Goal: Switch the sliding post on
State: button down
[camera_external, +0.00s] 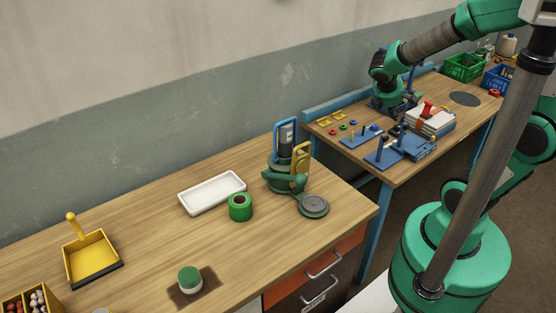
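My arm reaches in from the upper right, over the far table. My gripper (386,106) is small and dark at the back of that table, pointing down; its fingers cannot be made out against the dark blue parts around it. I cannot say for sure which thing is the sliding post. A blue fixture (412,148) with upright posts stands at the front of the far table, nearer the camera than my gripper and apart from it. A smaller blue board (362,136) with pegs lies to its left. No switch state can be read.
A stack of books or boxes (430,122) with a red item stands right of my gripper. Green (463,67) and blue (498,78) crates are at the far end. On the near table are a green-blue machine (285,165), a white tray (211,193) and a yellow dustpan (91,257).

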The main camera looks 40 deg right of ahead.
jog(key=w+d+f+n+h, duration=0.1)
jog(key=w+d+f+n, duration=0.1)
jog(key=f, duration=0.3)
jog(key=w+d+f+n+h, duration=0.1)
jog(key=w+d+f+n, duration=0.1)
jog(key=d+f+n, duration=0.2)
jog(key=shift+w+d+f+n+g, duration=0.25)
jog(key=shift+d+f+n+g, duration=0.1)
jog(key=shift+f+n, duration=0.15)
jog(key=b, duration=0.2)
send_near(401, 137)
jog(key=shift+x, duration=2.6)
jog(key=shift+w+a+f, duration=0.1)
jog(key=shift+a+f, duration=0.05)
